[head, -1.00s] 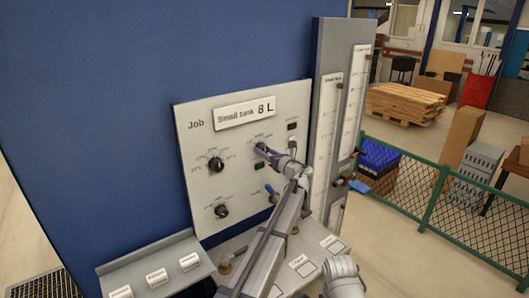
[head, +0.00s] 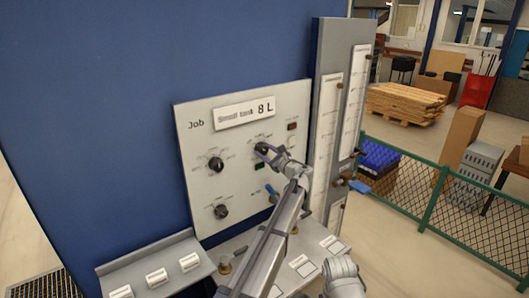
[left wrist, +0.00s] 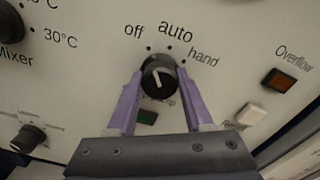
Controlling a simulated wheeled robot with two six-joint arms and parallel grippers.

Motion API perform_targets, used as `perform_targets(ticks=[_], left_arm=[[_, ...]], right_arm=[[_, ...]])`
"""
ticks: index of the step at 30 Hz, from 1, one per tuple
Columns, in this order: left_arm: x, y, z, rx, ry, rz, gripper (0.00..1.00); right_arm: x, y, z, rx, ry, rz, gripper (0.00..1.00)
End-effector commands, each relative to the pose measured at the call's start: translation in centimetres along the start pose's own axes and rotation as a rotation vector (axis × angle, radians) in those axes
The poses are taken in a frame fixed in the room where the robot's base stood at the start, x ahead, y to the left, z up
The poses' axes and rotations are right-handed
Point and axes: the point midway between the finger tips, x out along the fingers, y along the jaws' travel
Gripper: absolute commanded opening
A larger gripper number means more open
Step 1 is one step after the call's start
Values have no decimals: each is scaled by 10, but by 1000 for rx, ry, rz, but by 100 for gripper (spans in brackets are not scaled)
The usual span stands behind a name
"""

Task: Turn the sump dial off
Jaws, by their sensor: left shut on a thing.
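The sump dial (left wrist: 158,78) is a round black knob with a white pointer line, on the white panel under the labels off, auto and hand. Its pointer leans up and slightly left, roughly toward the off mark. In the head view the dial (head: 261,148) is partly covered by my gripper. My left gripper (left wrist: 160,73) has its two purple fingers on either side of the knob, shut on it. It also shows in the head view (head: 266,154). The lettering below the knob is partly hidden by the fingers. My right gripper is not in view.
Tall gauges (head: 328,120) stand to the right. A shelf with labelled plates (head: 157,277) juts out below. A green fence (head: 430,205) is farther right.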

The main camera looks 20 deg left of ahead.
Motion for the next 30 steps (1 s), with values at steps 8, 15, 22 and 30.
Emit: perform_targets(ticks=[8,15,22,30], left_arm=[[0,0,0,-116,0,0,0],[0,0,0,-154,1,0,0],[0,0,0,-159,1,1,0],[0,0,0,-158,1,1,64]], right_arm=[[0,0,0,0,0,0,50],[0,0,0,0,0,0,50],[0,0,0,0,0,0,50],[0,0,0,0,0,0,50]])
